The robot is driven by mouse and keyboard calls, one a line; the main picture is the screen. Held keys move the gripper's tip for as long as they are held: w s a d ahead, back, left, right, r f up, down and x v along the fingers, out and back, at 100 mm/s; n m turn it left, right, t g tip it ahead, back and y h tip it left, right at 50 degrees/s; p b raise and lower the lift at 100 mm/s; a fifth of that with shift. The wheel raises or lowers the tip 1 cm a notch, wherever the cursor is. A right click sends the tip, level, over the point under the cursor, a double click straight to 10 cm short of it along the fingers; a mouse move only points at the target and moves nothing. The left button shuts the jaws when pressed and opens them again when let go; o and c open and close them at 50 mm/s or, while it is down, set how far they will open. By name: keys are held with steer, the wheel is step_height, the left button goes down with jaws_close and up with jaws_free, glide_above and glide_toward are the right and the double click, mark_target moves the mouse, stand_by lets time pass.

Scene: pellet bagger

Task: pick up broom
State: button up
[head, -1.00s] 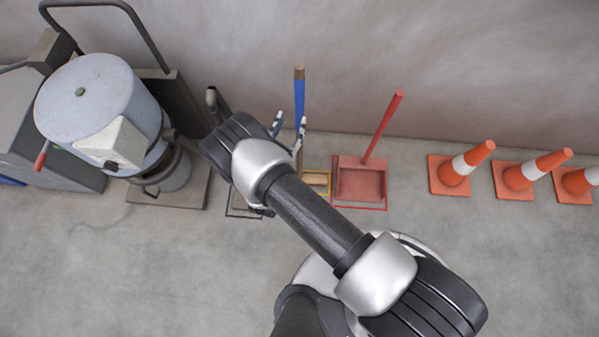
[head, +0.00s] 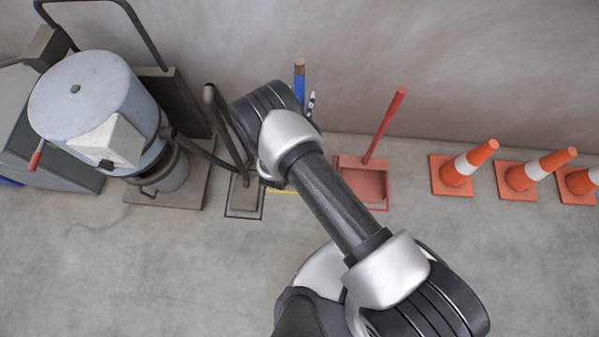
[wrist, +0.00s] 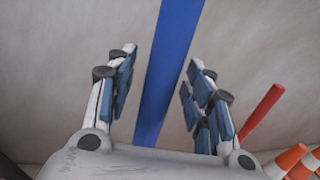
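The broom's blue handle (head: 299,86) stands upright near the wall in the head view, with a brown top. My arm hides its lower part and most of my gripper (head: 310,105). In the wrist view the blue handle (wrist: 170,75) runs between the two open fingers of my gripper (wrist: 158,95).
A red dustpan (head: 362,181) with a long handle stands right of the broom. Orange cones (head: 458,170) stand farther right. A dark-handled tool (head: 243,190) and a grey drum machine (head: 95,95) are on the left. The front floor is clear.

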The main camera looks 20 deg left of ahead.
jaws_close()
stand_by(0.4)
steer(key=shift+r, duration=0.1)
